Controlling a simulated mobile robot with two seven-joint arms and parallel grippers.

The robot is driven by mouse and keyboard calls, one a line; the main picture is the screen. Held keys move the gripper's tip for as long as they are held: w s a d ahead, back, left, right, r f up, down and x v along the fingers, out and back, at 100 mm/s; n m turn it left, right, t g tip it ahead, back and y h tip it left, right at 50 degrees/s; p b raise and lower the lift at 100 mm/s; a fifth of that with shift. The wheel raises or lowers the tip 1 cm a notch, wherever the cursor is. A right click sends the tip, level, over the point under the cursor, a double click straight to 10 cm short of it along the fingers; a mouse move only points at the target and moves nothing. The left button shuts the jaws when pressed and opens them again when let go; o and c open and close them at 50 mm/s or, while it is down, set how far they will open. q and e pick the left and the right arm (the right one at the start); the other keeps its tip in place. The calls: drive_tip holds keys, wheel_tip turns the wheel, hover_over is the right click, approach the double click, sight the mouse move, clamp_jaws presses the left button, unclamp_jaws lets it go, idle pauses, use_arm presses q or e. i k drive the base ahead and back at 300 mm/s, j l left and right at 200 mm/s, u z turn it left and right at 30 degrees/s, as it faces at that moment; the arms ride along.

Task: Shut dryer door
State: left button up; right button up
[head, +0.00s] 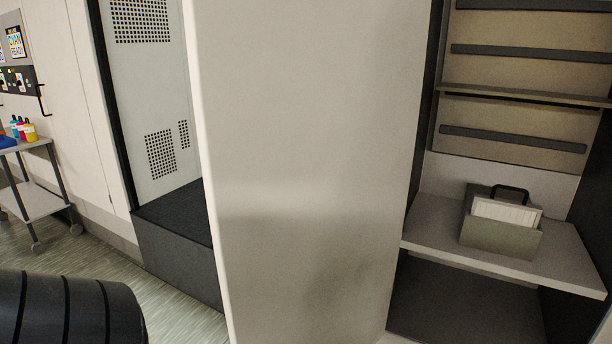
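A large plain light-grey panel (310,150), which looks like the dryer door, stands upright and fills the middle of the head view. Its left edge is free, and a dark-framed recess with perforated white plates (158,90) shows behind it on the left. To its right is an open compartment with dark horizontal bars (530,53). I cannot tell which opening the panel belongs to. Neither gripper is in view. A black ribbed part at the lower left is probably mine.
A grey shelf (425,232) at the right carries a grey-green box (500,236) with a black handle and white sheets. A small cart (40,203) with colored bottles (24,130) stands at the far left. Open floor (175,308) shows at the lower left.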

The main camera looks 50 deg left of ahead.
sight(307, 112)
drive_tip(key=k+j+z, duration=0.1)
drive_tip(key=k+j, duration=0.6)
drive_tip(key=j, duration=0.2)
drive_tip(key=k+j+z, duration=0.1)
drive_tip(key=j, duration=0.2)
drive_tip(key=k+j, duration=0.1)
drive_tip(key=j, duration=0.2)
drive_tip(key=i+j, duration=0.1)
drive_tip(key=j, duration=0.35)
drive_tip(key=i+j, duration=0.1)
drive_tip(key=j, duration=0.35)
drive_tip(key=i+j, duration=0.1)
drive_tip(key=j, duration=0.4)
drive_tip(key=z, duration=0.05)
